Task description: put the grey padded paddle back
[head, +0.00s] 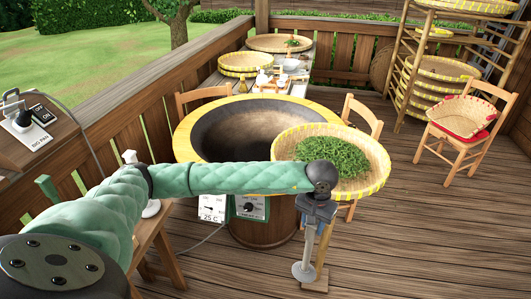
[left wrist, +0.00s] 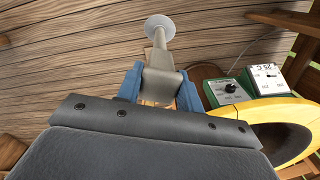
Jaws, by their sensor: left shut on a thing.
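My left gripper (head: 314,218) is shut on the grey padded paddle (head: 303,271). The paddle hangs down with its round grey pad lowest, in front of the pan and above or near the deck floor. In the left wrist view the blue fingers of my left gripper (left wrist: 160,92) close on the handle, and the pale round pad of the paddle (left wrist: 158,26) shows against the planks. A small wooden stand (head: 157,238) at the left holds a white, round-ended tool (head: 151,208). My right gripper is in neither view.
The large pan (head: 185,137) with its yellow rim stands behind my left arm. A basket of green leaves (head: 380,188) sits at its right edge. Gauges (head: 249,207) are on the pan's front. Chairs (head: 465,140) and a basket rack stand right. The deck at front right is clear.

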